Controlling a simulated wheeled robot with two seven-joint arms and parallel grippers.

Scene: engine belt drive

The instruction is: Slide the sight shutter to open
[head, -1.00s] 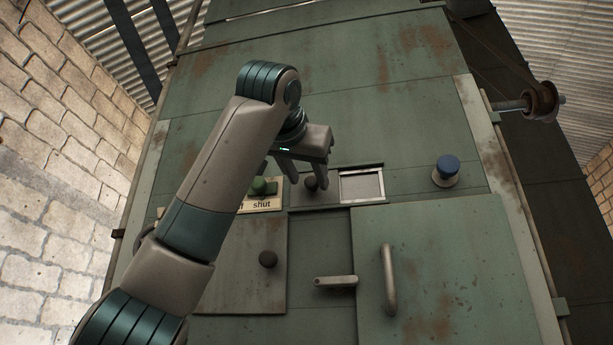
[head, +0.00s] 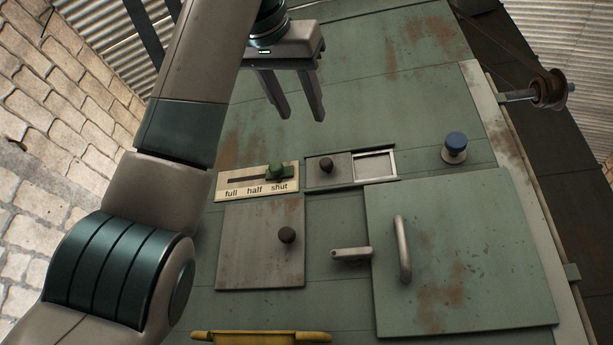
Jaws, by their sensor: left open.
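The sight shutter (head: 341,172) is a small grey plate with a dark round knob (head: 326,165), set in a dark rail frame on the green machine front. It sits at the left side of the frame. To its right, a pale window pane (head: 375,166) shows uncovered. My left gripper (head: 300,117) is open and empty, its two fingers pointing down. In the picture it is above and a little left of the shutter knob, clear of it. My right gripper is not in view.
A green-knobbed slider (head: 277,171) stands at "shut" on its labelled plate (head: 249,189). A blue-topped button (head: 455,145) is on the right. Below are a grey plate with a knob (head: 287,235), a door handle (head: 402,249), a small lever (head: 351,254) and a yellow bar (head: 262,337).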

